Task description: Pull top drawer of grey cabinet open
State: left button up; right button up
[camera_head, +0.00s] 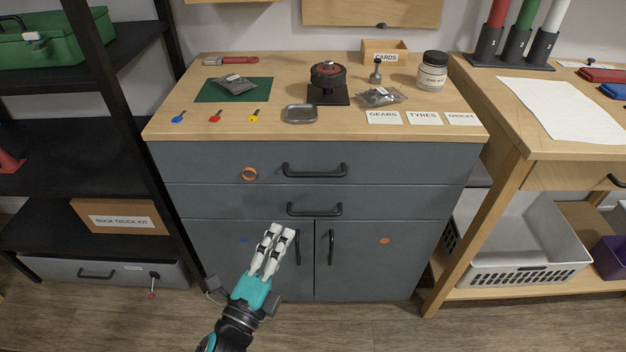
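The grey cabinet (400,250) stands in the middle under a wooden top. Its top drawer (400,165) is shut, flush with the front, and has a black bar handle (314,171). My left gripper (281,231) is in front of the lower left door, below the second drawer's handle (314,210), pointing up toward the cabinet. Its two fingers show close side by side, with nothing seen between them. I cannot tell their opening from this angle. It is apart from the top handle. My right gripper is not in view.
Two lower doors carry upright handles, the right one (331,247) in clear view. Small parts and a round fixture (328,80) stand on the wooden top (160,128). A black shelf (75,200) flanks the left, a wooden bench (500,140) the right. Visible floor in front is clear.

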aim_at(316, 176)
pick_arm(q)
jog(key=x, duration=1.7)
jog(key=shift+w+d+r, duration=0.1)
jog(key=shift+w+r, duration=0.05)
jog(key=shift+r, duration=0.05)
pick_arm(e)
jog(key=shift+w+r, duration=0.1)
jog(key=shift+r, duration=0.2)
pick_arm(q)
grip_shut()
jog(key=shift+f, duration=0.1)
